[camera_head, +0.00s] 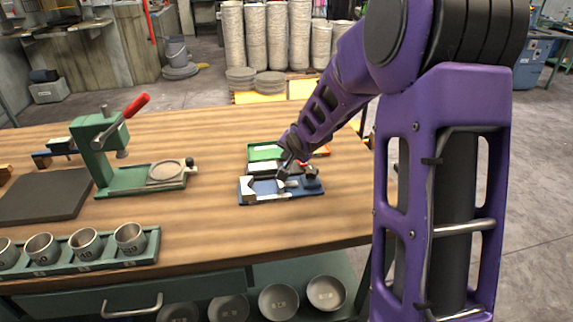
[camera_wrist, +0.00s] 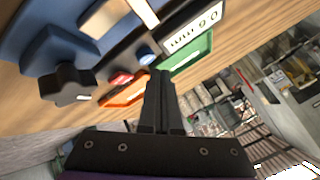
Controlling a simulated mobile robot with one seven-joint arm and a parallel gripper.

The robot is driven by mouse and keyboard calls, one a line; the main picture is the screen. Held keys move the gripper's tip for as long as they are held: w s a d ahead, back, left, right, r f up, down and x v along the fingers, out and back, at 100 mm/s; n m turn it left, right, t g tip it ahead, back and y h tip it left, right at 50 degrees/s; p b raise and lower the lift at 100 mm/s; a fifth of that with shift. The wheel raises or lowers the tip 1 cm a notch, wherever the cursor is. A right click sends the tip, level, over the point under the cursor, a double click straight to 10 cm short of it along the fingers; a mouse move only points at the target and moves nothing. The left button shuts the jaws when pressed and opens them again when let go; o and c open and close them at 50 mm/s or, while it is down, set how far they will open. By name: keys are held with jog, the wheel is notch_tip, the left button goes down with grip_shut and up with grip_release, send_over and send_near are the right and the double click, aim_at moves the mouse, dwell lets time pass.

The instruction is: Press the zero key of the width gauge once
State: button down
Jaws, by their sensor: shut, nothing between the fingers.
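The width gauge (camera_head: 254,193) lies on the bench in the head view, a blue base with pale jaws. In the wrist view its blue base (camera_wrist: 45,40) fills the upper left, with a black knob (camera_wrist: 68,84). A white display (camera_wrist: 192,31) shows tilted digits and "mm"; I cannot read the digits surely. A red key (camera_wrist: 122,79) and a blue key (camera_wrist: 147,58) sit beside the display; their labels are not readable. My gripper (camera_wrist: 161,76) is shut and empty, its tips close to the blue key in the picture. Contact cannot be told. In the head view my gripper (camera_head: 284,172) is over the gauge.
A green tray (camera_head: 263,146) lies behind the gauge, and an orange one (camera_wrist: 125,94) shows near the red key. A green press with a red lever (camera_head: 100,155) and a rack of metal cups (camera_head: 85,243) stand to the left. Bare bench lies between press and gauge.

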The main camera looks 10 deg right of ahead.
jog(key=shift+f+b, duration=0.35)
jog(key=shift+f, duration=0.1)
jog(key=shift+f+b, duration=0.35)
jog(key=shift+f, duration=0.1)
dwell(0.6)
jog(key=shift+r, duration=0.15)
jog(key=shift+r+p, duration=0.75)
jog(key=shift+p, duration=0.05)
notch_tip(320, 180, up, 5)
jog(key=p, duration=0.4)
jog(key=shift+p, duration=0.3)
dwell(0.4)
